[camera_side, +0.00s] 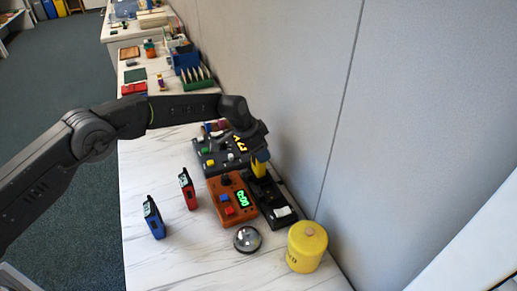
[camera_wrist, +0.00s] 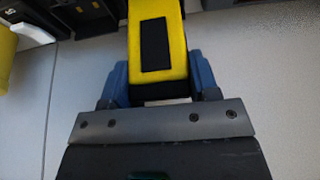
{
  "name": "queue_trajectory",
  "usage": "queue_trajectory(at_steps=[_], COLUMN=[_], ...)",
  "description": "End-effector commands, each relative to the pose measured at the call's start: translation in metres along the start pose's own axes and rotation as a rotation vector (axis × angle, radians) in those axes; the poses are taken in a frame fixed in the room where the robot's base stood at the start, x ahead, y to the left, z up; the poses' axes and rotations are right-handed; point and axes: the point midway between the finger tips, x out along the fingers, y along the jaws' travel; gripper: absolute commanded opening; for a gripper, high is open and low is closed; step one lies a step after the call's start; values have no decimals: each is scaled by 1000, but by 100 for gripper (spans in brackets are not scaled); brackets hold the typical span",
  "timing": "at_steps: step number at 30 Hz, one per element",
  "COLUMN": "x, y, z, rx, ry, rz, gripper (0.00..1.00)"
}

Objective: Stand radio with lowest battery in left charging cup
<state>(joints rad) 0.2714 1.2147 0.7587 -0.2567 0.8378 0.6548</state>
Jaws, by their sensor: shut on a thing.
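My gripper (camera_side: 259,155) is shut on a yellow-and-black radio (camera_wrist: 163,45), with one blue finger on each side of it in the wrist view. In the side view the yellow radio (camera_side: 260,168) is upright at the far end of the black charging base (camera_side: 270,197); I cannot tell whether it sits in a cup or just above. The base's near end has a white patch. A blue radio (camera_side: 153,220) and a red radio (camera_side: 188,191) stand apart on the table at left. Their screens are too small to read.
An orange-brown box (camera_side: 227,203) with green digits and buttons stands against the charging base. A dark panel with coloured knobs (camera_side: 213,153) lies behind it. A glass dome (camera_side: 247,239) and a yellow canister (camera_side: 307,247) are in front. The wall is close on the right; the table's front left is clear.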

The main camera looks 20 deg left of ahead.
Motion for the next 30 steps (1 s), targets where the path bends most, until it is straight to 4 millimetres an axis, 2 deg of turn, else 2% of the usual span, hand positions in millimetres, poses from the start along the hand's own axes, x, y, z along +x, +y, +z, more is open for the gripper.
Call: queue_trajectory(at_steps=[25, 26, 28, 30], x=[10, 10, 10, 10], y=[0, 0, 0, 0], z=[4, 4, 4, 4], rx=[0, 1, 1, 0], ry=[2, 3, 3, 2], rz=[-1, -1, -1, -1], gripper=[3, 57, 64, 66])
